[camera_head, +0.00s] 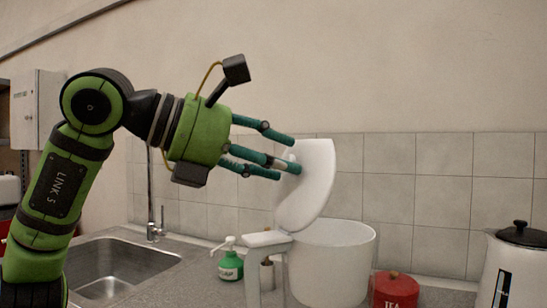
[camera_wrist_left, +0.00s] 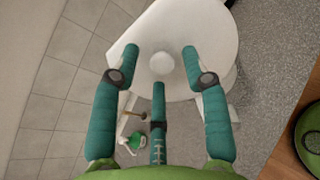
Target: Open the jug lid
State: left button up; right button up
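The white jug (camera_head: 330,265) stands on the counter with its handle (camera_head: 254,270) on the left side. Its white lid (camera_head: 319,168) is swung up and stands steeply tilted over the handle side of the rim, so the jug's mouth is uncovered. My left gripper (camera_head: 289,157) is at the lid's outer face, its teal fingers spread. In the left wrist view the fingers surround the lid's round knob (camera_wrist_left: 161,64) with gaps between them and it. Whether a fingertip touches the lid is unclear. My right gripper is not in view.
A sink (camera_head: 120,265) with a tall faucet (camera_head: 152,225) lies left. A green pump bottle (camera_head: 230,266) stands left of the handle. A red canister (camera_head: 395,291) and a white kettle (camera_head: 512,270) stand right of the jug. A tiled wall (camera_head: 430,195) is behind.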

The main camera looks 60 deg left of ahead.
pick_arm(q)
jog(key=v, duration=1.2)
dwell(0.4)
